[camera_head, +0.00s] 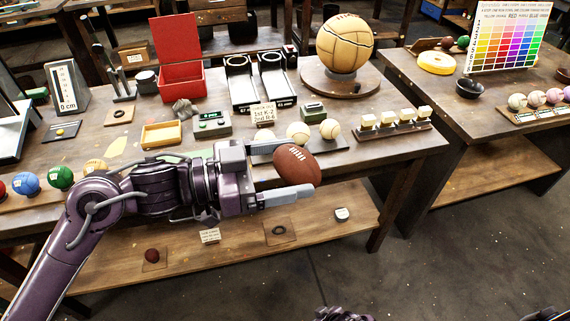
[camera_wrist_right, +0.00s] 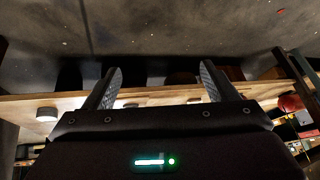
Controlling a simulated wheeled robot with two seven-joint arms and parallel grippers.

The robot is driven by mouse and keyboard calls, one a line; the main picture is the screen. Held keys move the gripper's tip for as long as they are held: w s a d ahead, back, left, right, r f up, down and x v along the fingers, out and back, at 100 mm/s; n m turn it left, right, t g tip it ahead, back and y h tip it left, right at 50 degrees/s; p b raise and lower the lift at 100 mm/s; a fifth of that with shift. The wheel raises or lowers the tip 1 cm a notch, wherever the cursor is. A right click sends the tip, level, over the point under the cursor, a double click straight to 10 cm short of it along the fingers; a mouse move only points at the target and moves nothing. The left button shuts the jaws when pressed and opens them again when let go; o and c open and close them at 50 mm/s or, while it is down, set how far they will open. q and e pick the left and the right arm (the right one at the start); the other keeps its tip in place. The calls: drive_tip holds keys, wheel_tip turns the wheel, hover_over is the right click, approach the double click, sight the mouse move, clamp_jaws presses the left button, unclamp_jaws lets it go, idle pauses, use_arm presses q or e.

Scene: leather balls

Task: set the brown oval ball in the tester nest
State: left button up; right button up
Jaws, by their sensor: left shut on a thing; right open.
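The brown oval ball (camera_head: 297,167) has white lacing and is held in the air in front of the table's front edge. My left gripper (camera_head: 306,170) is shut on it, one finger above and one below. Two black stands with ring tops (camera_head: 238,66) and (camera_head: 271,62) stand on the table behind. A grey device with a green display (camera_head: 210,124) stands nearer the front. I cannot tell for sure which of these is the tester nest. My right gripper (camera_wrist_right: 160,85) is open and empty in the right wrist view.
Pale balls on a dark tray (camera_head: 298,132) and a rack of pale blocks (camera_head: 394,123) line the table's front right. A large tan ball (camera_head: 345,45) sits on a round stand. A red open box (camera_head: 182,84) and yellow tray (camera_head: 161,134) stand left. A lower shelf (camera_head: 330,222) lies below.

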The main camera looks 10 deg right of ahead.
use_arm(q)
drive_tip(key=shift+w+a+f+n+t, duration=0.15)
drive_tip(key=shift+n+t, duration=0.2)
drive_tip(key=shift+t, duration=0.2)
drive_tip(key=shift+w+a+f+n+t, duration=0.15)
drive_tip(key=shift+n+t, duration=0.2)
drive_tip(key=shift+t, duration=0.2)
drive_tip(key=s+a+f+n+t+y, duration=0.1)
drive_tip(key=a+f+n+t+y, duration=0.4)
drive_tip(key=a, duration=0.4)
drive_tip(key=s+a+f+n+t+y, duration=0.1)
drive_tip(key=a+f+n+t+y, duration=0.3)
drive_tip(key=a, duration=0.4)
drive_tip(key=s+a+f+n+t+y, duration=0.1)
drive_tip(key=a+f+n+t+y, duration=0.4)
drive_tip(key=a+n+y, duration=0.2)
drive_tip(key=a+y, duration=0.1)
drive_tip(key=a, duration=0.1)
drive_tip(key=shift+a+f+t, duration=0.3)
drive_tip(key=shift+a+f, duration=0.05)
use_arm(e)
drive_tip(key=s+d+f+g+h, duration=0.1)
drive_tip(key=s+d+f+g, duration=0.1)
drive_tip(key=s, duration=0.9)
drive_tip(key=s+d+f+m+g+h, duration=0.1)
drive_tip(key=s+d+f, duration=0.3)
drive_tip(key=s, duration=0.8)
drive_tip(key=shift+d+f+g+h, duration=0.4)
drive_tip(key=shift+f+g+h, duration=0.1)
drive_tip(key=shift+h, duration=0.2)
